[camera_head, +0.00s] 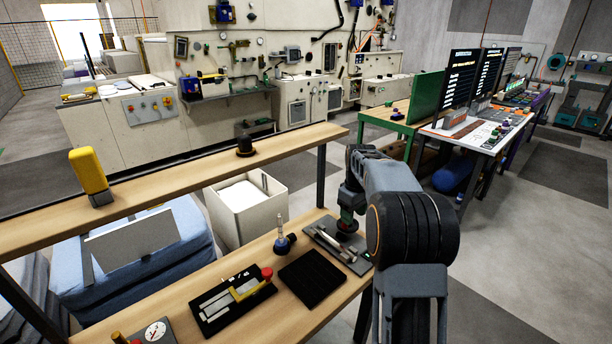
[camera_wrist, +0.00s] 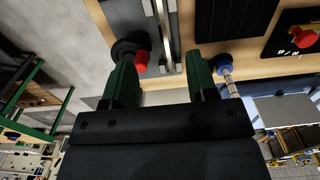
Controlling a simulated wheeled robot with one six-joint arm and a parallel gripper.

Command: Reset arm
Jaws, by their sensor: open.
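My arm reaches over the right end of the wooden bench (camera_head: 225,268) in the head view. My gripper (camera_head: 347,222) is low over a grey fixture plate (camera_head: 330,240), partly hidden by my own arm. In the wrist view my gripper (camera_wrist: 161,72) shows two green fingers spread apart with nothing held between them. A red knob on a dark round base (camera_wrist: 140,58) lies close beyond the left finger. The grey plate with metal rails (camera_wrist: 165,25) lies beyond the gap. Whether a finger touches the plate cannot be told.
A blue-based part with an upright pin (camera_head: 283,238), a black ribbed pad (camera_head: 312,279) and a black fixture with a red knob (camera_head: 232,300) stand left of my gripper. Open floor lies right.

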